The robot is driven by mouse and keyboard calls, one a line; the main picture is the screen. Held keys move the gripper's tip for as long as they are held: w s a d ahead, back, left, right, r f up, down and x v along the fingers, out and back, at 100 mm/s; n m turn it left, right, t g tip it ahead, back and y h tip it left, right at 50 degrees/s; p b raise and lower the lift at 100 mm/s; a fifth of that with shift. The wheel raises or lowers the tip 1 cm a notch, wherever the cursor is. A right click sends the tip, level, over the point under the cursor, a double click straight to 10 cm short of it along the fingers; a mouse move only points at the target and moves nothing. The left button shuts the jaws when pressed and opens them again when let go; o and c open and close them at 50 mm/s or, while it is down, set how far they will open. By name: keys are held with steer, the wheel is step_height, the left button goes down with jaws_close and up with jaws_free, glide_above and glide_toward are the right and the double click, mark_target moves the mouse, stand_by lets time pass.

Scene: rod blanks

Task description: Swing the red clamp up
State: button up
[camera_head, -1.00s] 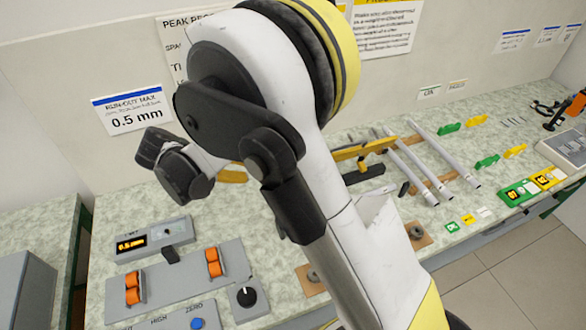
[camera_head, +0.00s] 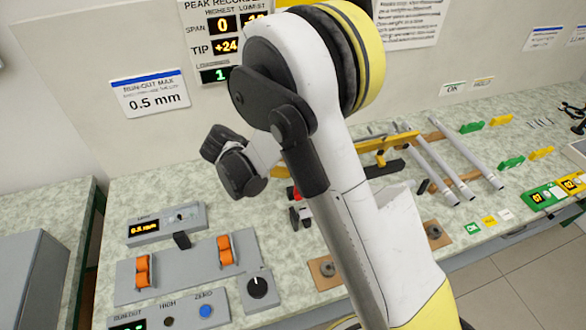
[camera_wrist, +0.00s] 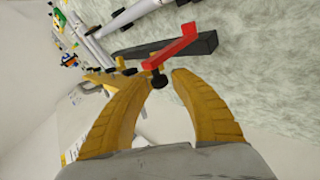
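The red clamp (camera_wrist: 178,50) shows in the wrist view as a bent red bar above a dark block (camera_wrist: 205,43), with a black knob (camera_wrist: 158,81) at its near end. My gripper (camera_wrist: 157,78) has two tan fingers, open, with the knob between their tips. I cannot tell whether either finger touches it. In the head view my arm hides most of the clamp. Only a small red piece (camera_head: 296,191) shows, beside a tan finger of my gripper (camera_head: 280,172).
Grey rods (camera_head: 432,170) lie on wooden rests right of my arm. A grey fixture with orange clips (camera_head: 224,250), a dial box (camera_head: 257,287) and a display box (camera_head: 165,224) stand at front left. A wall panel (camera_head: 224,45) reads TIP +24.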

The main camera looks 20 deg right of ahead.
jaws_close()
